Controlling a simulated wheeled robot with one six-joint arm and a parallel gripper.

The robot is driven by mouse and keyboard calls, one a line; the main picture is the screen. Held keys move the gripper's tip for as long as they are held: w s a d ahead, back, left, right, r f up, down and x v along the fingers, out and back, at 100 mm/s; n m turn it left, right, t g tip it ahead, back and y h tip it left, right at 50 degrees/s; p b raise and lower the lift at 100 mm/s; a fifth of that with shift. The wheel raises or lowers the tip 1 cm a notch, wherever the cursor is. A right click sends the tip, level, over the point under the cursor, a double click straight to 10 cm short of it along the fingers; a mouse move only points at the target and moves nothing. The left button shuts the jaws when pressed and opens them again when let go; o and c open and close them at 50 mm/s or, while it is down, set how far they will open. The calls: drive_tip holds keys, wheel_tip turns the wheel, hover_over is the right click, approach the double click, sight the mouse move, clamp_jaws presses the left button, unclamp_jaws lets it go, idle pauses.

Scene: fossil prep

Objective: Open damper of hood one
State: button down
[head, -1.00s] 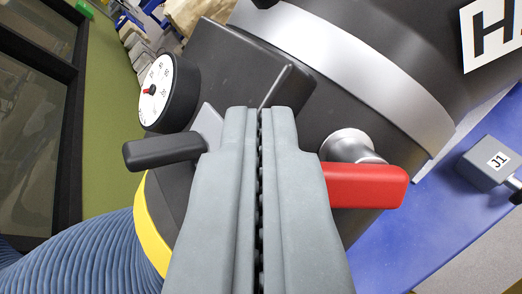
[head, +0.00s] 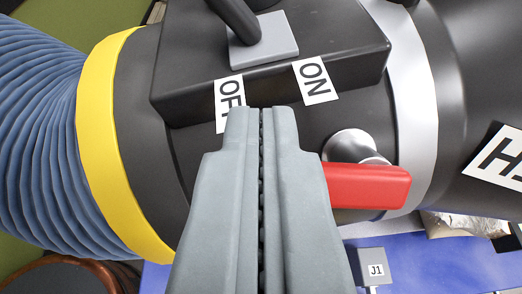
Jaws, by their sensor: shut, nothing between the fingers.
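The hood duct is a dark grey cylinder (head: 130,150) lying across the view, with a silver band (head: 412,110) and a label (head: 500,155) cut off at the right edge that starts with "H". A red handle (head: 372,186) on a silver pivot (head: 350,146) sticks out of the duct. My gripper (head: 261,112) is shut and empty. Its right finger is just left of the red handle and covers the handle's left end; I cannot tell whether they touch. A switch box (head: 330,55) with a black lever (head: 238,20) carries "ON" (head: 316,82) and partly hidden "OFF" (head: 229,100) labels.
A yellow ring (head: 100,130) joins the duct to a blue ribbed hose (head: 40,130) at the left. A grey box labelled "J1" (head: 370,268) stands on a blue surface (head: 430,255) below right. A round brown-rimmed object (head: 60,262) is at the lower left.

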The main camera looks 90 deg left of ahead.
drive_tip(key=shift+d+f, duration=0.25)
drive_tip(key=shift+f, duration=0.1)
drive_tip(key=shift+d+f, duration=0.15)
drive_tip(key=shift+f, duration=0.1)
idle(0.6)
drive_tip(key=shift+s+a+r, duration=0.25)
drive_tip(key=shift+a+r, duration=0.1)
drive_tip(key=shift+r, duration=0.15)
drive_tip(key=shift+s+a+r, duration=0.3)
drive_tip(key=shift+a+r, duration=0.1)
drive_tip(key=shift+r, duration=0.2)
drive_tip(key=shift+s+a+r, duration=0.3)
drive_tip(key=shift+a+r, duration=0.1)
drive_tip(key=shift+r, duration=0.15)
drive_tip(key=w+v, duration=0.1)
drive_tip(key=v, duration=0.9)
drive_tip(key=shift+d+f, duration=0.1)
